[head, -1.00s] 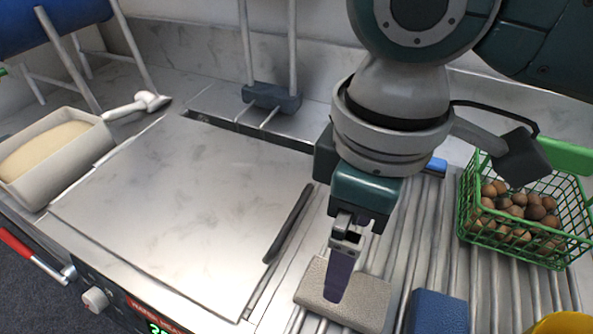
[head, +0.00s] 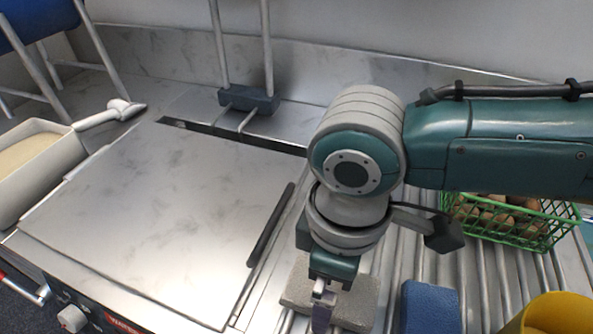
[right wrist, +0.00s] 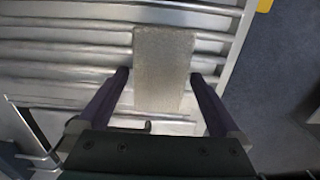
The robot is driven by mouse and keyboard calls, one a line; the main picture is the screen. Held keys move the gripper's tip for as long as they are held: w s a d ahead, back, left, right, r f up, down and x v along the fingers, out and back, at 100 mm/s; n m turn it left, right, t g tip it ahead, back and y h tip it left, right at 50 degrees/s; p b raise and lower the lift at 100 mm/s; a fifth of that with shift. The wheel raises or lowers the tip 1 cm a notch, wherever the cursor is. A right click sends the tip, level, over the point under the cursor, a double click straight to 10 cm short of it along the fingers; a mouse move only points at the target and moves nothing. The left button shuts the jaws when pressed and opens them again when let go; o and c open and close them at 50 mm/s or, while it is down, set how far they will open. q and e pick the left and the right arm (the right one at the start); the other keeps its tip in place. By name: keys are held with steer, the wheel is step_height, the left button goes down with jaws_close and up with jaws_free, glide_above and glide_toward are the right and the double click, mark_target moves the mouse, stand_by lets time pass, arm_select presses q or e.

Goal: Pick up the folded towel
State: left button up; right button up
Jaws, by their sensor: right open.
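The folded towel (head: 357,301) is a grey-beige rectangular pad on the metal roller rack, at the bottom middle of the head view. My right gripper (head: 322,310) hangs over its left part and hides some of it. In the right wrist view the towel (right wrist: 165,50) lies between the two dark purple fingers of my right gripper (right wrist: 160,75). The fingers are apart, one on each side of it, with gaps showing. Whether the fingertips are down at the towel's height I cannot tell. My left gripper is not in view.
A blue pad (head: 431,307) lies just right of the towel. A yellow container (head: 553,315) is at the bottom right. A green wire basket (head: 522,228) of chestnuts stands behind, partly hidden by my arm. A flat metal plate (head: 160,215) and a cream tub (head: 40,170) are left.

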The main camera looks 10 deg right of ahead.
steer(key=shift+c, duration=0.2)
steer(key=c, duration=1.1)
steer(key=shift+r, duration=0.15)
steer(key=shift+c, duration=0.2)
step_height(320, 180, up, 19)
steer(key=p, duration=0.3)
steer(key=w+d+r+m, duration=0.1)
steer(key=d+r+m, duration=0.3)
steer(key=r+m, duration=0.25)
steer(key=w+d+r+m, duration=0.1)
steer(key=d+r+m, duration=0.35)
steer(key=r, duration=0.35)
steer(key=s+r+p, duration=0.2)
steer(key=r+p, duration=1.5)
steer(key=p, duration=0.2)
steer(key=s+a+r+p, duration=0.1)
steer(key=s+r+p, duration=0.2)
steer(key=r+p, duration=1.5)
steer(key=shift+s+r+p, duration=0.25)
steer(key=shift+s+p, duration=0.05)
steer(key=shift+p, duration=0.65)
